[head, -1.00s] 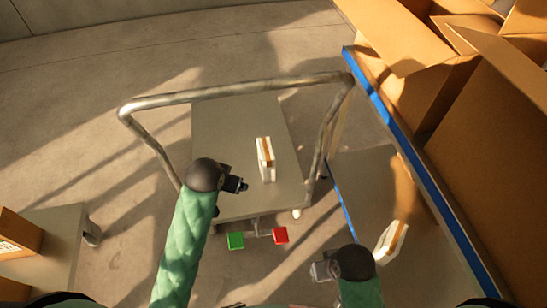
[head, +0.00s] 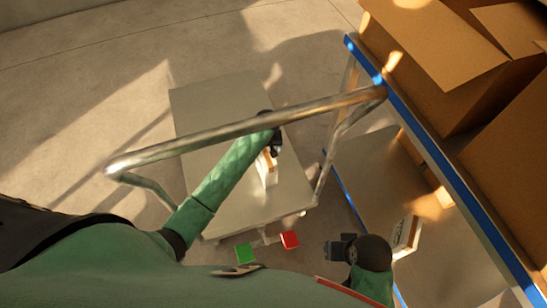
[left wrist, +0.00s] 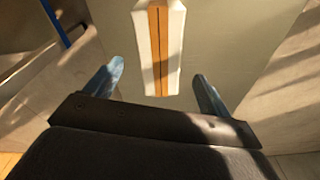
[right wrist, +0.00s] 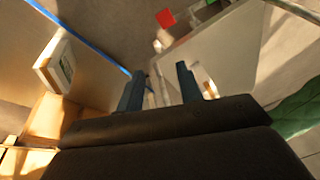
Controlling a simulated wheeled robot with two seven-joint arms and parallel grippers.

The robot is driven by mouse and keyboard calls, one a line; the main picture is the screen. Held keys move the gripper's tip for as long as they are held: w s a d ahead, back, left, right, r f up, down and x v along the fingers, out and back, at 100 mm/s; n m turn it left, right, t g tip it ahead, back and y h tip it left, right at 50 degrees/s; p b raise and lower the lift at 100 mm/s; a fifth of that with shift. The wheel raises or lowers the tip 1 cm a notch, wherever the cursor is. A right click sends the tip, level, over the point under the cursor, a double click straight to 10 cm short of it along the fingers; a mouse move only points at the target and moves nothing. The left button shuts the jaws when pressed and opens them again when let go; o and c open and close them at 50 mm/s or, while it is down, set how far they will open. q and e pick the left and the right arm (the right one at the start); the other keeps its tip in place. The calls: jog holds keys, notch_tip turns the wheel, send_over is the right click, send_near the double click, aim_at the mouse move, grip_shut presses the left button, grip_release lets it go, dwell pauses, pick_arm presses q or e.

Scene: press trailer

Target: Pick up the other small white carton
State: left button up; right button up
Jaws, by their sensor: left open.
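A small white carton with an orange-brown stripe (head: 266,172) stands on the grey platform of a cart (head: 205,105). My left gripper (head: 273,146) is at its far end, and the arm hides part of it. In the left wrist view the carton (left wrist: 158,50) lies ahead, between the lines of the open fingers (left wrist: 159,72), with a gap on both sides. Another white carton (head: 405,236) rests on the lower shelf at right; it also shows in the right wrist view (right wrist: 55,62). My right gripper (head: 337,250) is open and empty, left of that carton.
The cart's metal handle bar (head: 240,128) arches over my left forearm. A blue-edged shelf (head: 420,150) with open brown boxes (head: 430,50) stands at right. Floor beyond the cart is clear.

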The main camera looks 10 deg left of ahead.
aim_at(266, 153)
pick_arm(q)
jog(key=shift+f+n, duration=0.15)
jog(key=shift+n, duration=0.35)
jog(key=shift+d+r+n, duration=0.15)
jog(key=shift+r+n, duration=0.05)
jog(key=shift+n, duration=0.5)
jog(key=shift+f+n, duration=0.25)
jog(key=shift+n, duration=0.05)
jog(key=shift+w+a+f, duration=0.1)
jog(key=shift+f, duration=0.6)
jog(key=shift+w+a+f, duration=0.1)
jog(key=shift+f, duration=0.55)
jog(key=f, duration=0.4)
jog(key=shift+w+a+p, duration=0.2)
jog(key=shift+a+p, duration=0.05)
jog(key=shift+p, duration=0.15)
jog(key=shift+f, duration=0.3)
pick_arm(e)
jog(key=shift+s+d+r, duration=0.25)
jog(key=shift+d+r, duration=0.4)
pick_arm(q)
jog(key=shift+c, duration=0.2)
